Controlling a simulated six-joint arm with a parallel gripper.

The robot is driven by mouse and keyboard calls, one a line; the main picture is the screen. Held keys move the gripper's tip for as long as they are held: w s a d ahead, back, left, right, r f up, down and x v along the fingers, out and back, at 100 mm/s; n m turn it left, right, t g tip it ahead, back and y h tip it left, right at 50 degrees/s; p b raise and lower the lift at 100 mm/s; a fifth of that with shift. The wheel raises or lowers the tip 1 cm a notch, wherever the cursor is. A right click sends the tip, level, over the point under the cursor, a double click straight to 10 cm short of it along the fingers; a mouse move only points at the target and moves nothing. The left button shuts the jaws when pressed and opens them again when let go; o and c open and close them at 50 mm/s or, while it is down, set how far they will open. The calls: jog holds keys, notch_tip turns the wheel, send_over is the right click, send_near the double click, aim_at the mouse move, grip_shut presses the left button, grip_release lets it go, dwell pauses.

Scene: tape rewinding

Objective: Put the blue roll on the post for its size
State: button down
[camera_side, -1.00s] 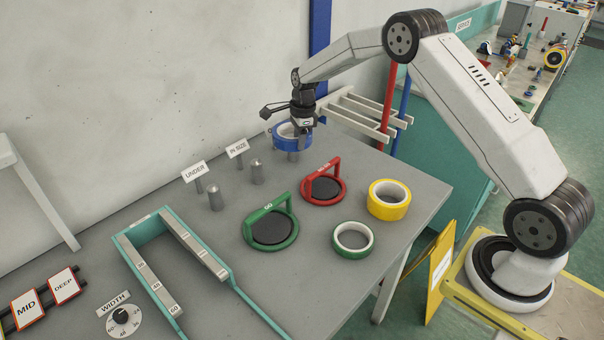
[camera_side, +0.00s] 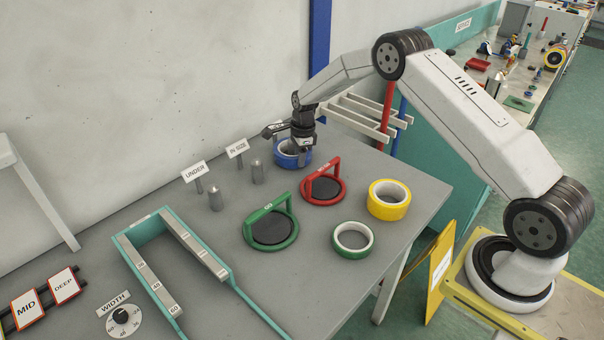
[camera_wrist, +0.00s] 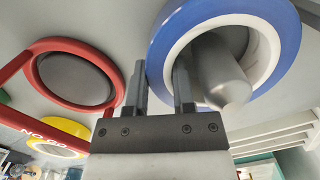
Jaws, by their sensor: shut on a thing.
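The blue roll (camera_side: 292,159) has a white core. It is around a grey post at the back of the bench, right of the IN SIZE sign (camera_side: 237,148). In the wrist view the tapered post (camera_wrist: 222,75) stands inside the ring of the blue roll (camera_wrist: 166,42). My gripper (camera_side: 303,148) is shut on the near wall of the roll, one finger inside and one outside; both fingers show in the wrist view (camera_wrist: 160,85). Two bare posts stand by the UNDER sign (camera_side: 195,171) and IN SIZE sign. No readable sign shows at the roll's post.
A red ring gauge (camera_side: 323,190) and a green GO ring gauge (camera_side: 271,229) with raised handles stand in front. A yellow roll (camera_side: 389,200) and a green roll (camera_side: 352,240) lie to the right. A white rack (camera_side: 362,117) is behind the bench's right end.

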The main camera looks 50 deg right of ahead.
dwell(0.3)
jog(key=shift+c, duration=1.9)
grip_release()
jog(key=r, duration=0.7)
jog(key=shift+s+d, duration=0.1)
jog(key=shift+d, duration=0.2)
jog(key=shift+s+r, duration=0.1)
jog(key=shift+r, duration=0.3)
jog(key=shift+a, duration=0.1)
